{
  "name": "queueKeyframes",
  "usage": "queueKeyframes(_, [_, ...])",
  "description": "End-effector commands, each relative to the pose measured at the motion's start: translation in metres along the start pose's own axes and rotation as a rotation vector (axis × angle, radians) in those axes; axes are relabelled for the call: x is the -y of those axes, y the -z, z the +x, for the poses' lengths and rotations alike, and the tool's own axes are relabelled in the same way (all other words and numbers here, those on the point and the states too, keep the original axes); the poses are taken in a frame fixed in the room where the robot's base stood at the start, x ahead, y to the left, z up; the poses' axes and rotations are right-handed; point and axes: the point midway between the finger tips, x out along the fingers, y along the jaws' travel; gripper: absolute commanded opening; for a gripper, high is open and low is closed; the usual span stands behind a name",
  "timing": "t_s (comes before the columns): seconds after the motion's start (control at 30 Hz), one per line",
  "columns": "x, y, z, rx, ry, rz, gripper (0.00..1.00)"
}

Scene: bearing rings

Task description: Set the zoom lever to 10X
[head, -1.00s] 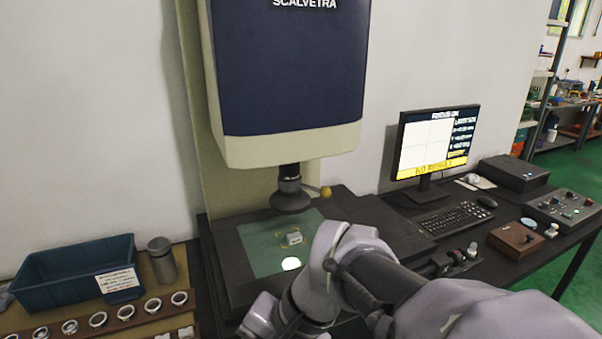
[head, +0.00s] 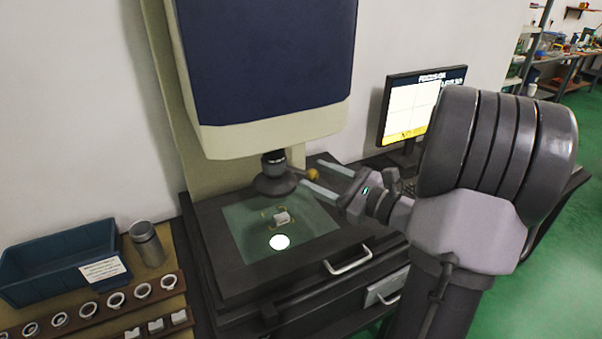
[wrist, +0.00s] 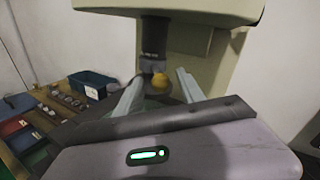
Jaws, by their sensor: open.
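The zoom lever (head: 312,174) has a round yellow knob and sticks out to the right from the dark lens barrel (head: 274,172) under the machine's head. In the wrist view the yellow knob (wrist: 159,81) is between the fingers, beyond their near parts. My gripper (head: 312,177) is open, with its two pale fingers pointing left toward the lens, one on each side of the knob. It also shows in the wrist view (wrist: 157,83). I cannot tell whether a finger touches the knob. No zoom scale marks are legible.
The glass stage (head: 315,218) holds a small pale part (head: 282,218) below the lens. A blue bin (head: 60,262), a metal cylinder (head: 147,243) and several rings stand at left. The monitor (head: 403,105) is partly behind my arm.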

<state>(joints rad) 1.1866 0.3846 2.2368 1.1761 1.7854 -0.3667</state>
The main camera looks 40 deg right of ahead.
Motion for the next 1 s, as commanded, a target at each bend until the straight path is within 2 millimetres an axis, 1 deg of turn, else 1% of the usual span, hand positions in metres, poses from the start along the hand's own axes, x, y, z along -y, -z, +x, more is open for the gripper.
queueKeyframes(0.03, [-0.002, 0.001, 0.011, 0.002, -0.004, -0.002, 0.46])
queueKeyframes(0.1, [-0.002, 0.001, 0.024, 0.002, -0.003, 0.000, 0.46])
queueKeyframes(0.23, [-0.001, 0.000, 0.041, 0.001, -0.002, -0.001, 0.46])
queueKeyframes(0.37, [-0.001, 0.000, 0.048, 0.000, -0.002, -0.001, 0.46])
queueKeyframes(0.6, [0.000, 0.000, 0.048, 0.000, -0.001, 0.000, 0.46])
queueKeyframes(0.67, [0.000, 0.000, 0.048, 0.000, -0.001, 0.000, 0.34])
queueKeyframes(0.7, [0.000, 0.000, 0.048, -0.001, -0.001, 0.000, 0.26])
queueKeyframes(0.83, [0.000, 0.000, 0.048, 0.000, -0.001, 0.000, 0.01])
queueKeyframes(1.0, [0.000, -0.001, 0.048, 0.000, 0.001, 0.000, 0.00])
